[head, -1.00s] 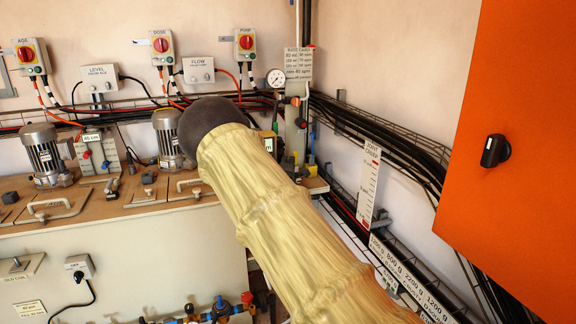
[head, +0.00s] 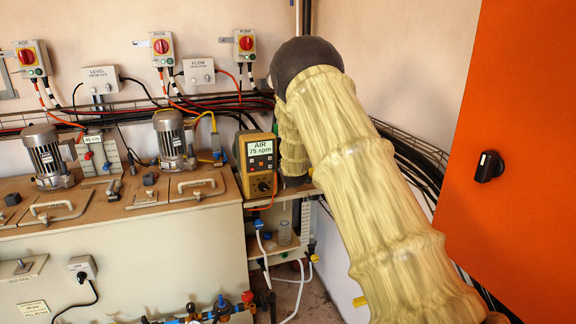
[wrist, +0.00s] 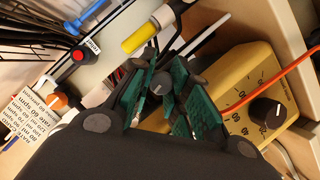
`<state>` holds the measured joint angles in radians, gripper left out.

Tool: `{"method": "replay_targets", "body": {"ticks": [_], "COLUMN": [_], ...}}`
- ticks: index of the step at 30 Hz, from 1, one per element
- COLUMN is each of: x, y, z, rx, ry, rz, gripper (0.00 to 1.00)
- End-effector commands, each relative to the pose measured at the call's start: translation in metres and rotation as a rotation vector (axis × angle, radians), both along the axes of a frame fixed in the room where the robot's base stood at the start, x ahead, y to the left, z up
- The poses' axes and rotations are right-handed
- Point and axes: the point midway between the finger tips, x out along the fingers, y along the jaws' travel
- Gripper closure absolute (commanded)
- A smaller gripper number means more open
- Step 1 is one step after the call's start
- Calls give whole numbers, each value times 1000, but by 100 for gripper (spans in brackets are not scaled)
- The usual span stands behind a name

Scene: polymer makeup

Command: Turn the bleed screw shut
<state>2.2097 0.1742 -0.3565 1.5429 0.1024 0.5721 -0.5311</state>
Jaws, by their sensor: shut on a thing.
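My gripper (wrist: 162,76) shows in the wrist view with its green-padded fingers closed in around a small dark grey knob (wrist: 161,84) that has a pale line on its face. This knob looks like the bleed screw, but no label on it can be read. It sits beside the yellow dosing pump (wrist: 240,75), whose black dial (wrist: 268,112) lies to the right of the fingers. In the head view the pump (head: 262,165) reads "AIR 75 spm", and my pale sleeved arm hides the gripper and the knob.
A yellow cylinder (wrist: 147,32) is just above the fingertips in the wrist view. An orange cable (wrist: 285,70) crosses the pump's face. A red button (wrist: 78,56) is at left. In the head view an orange cabinet (head: 520,120) stands at right.

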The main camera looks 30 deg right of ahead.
Motion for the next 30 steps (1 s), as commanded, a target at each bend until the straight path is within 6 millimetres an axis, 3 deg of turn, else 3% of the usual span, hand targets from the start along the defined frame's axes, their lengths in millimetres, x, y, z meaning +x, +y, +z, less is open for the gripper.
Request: {"method": "replay_targets", "body": {"ticks": [12,29,30], "x": [-2,-2,-2], "y": [-2,-2,-2], "z": [-2,-4,-4], "rx": [179,206,206], "ry": [-40,-44,-43], "rz": [-3,-3,-3], "gripper": [100,100,81]}}
